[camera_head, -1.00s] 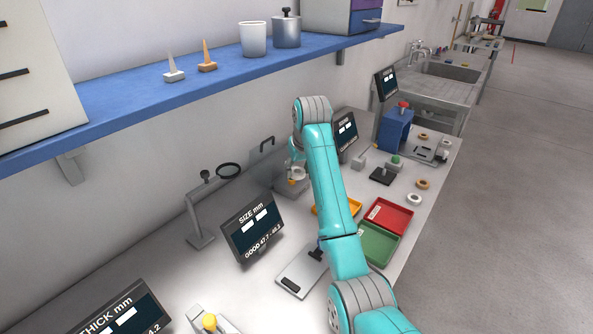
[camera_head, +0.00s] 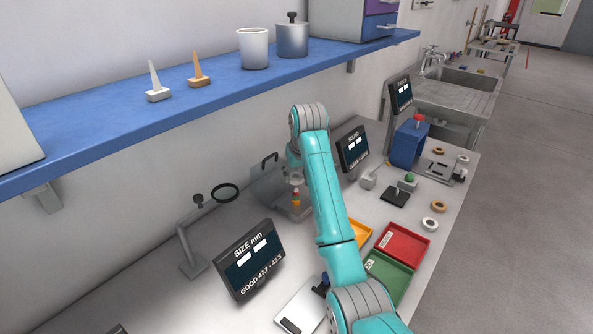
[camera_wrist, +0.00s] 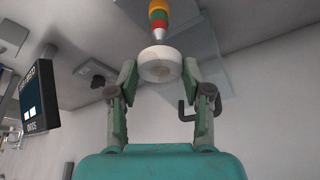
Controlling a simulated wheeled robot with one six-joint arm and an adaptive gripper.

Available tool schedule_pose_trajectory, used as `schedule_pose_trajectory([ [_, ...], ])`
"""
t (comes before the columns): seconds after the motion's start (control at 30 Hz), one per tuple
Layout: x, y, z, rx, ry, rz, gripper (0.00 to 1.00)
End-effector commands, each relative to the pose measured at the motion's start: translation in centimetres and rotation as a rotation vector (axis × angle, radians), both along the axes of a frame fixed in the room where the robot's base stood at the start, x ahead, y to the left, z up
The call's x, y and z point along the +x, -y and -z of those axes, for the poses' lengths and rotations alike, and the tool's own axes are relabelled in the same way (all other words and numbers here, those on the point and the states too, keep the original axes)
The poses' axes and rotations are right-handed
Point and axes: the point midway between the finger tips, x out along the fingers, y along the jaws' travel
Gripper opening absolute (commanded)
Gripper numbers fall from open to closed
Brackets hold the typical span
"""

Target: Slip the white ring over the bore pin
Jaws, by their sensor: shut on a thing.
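My gripper (camera_wrist: 160,75) is shut on a white ring (camera_wrist: 160,53), one finger on each side. In the head view my gripper (camera_head: 294,173) is over a grey clear-sided stand at the back of the bench. A banded pin, which looks like the bore pin (camera_head: 296,197), stands upright just below the ring in the head view. The pin also shows in the wrist view (camera_wrist: 159,15), with orange, green and red bands beyond the ring. The ring appears close to its tip and apart from the bands. I cannot tell whether the tip is inside the ring.
A SIZE display (camera_head: 250,260) stands at front left and another display (camera_head: 352,148) behind my arm. A red tray (camera_head: 403,243) and a green tray (camera_head: 388,278) lie right of my arm. A loose white ring (camera_head: 430,223) lies near the bench edge. A blue shelf (camera_head: 130,118) hangs above.

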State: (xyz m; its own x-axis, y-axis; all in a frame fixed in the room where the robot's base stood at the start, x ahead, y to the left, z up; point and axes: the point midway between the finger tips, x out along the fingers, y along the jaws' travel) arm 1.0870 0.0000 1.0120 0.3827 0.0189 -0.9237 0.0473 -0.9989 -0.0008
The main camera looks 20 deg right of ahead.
Motion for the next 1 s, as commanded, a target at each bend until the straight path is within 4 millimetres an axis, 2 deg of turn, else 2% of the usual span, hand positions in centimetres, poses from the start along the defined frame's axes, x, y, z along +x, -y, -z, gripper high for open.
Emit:
schedule_pose_trajectory([
  [1.0, 0.0, 0.0, 4.2, 0.0, 0.0, 0.0, 0.17],
])
